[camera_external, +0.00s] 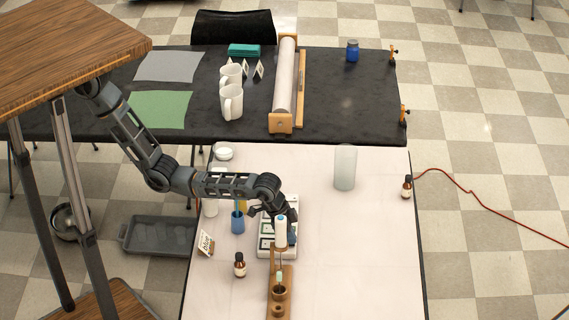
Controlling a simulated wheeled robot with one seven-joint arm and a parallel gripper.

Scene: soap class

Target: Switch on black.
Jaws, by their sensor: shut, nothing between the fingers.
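A white panel (265,242) with several dark-edged square parts lies on the white table, below my arm's end. Nothing on it can be read as black at this size. My gripper (287,214) is shut and empty, pointing down over the panel's right side. A white upright device (281,233) with a thin shaft stands just under it, over a wooden stand (287,271). I cannot tell whether my gripper touches the device or the panel. My wrist hides part of the panel's far end.
A blue cup (238,222), a small card (205,243) and a brown bottle (239,265) stand close left of the panel. The table's front right is clear.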

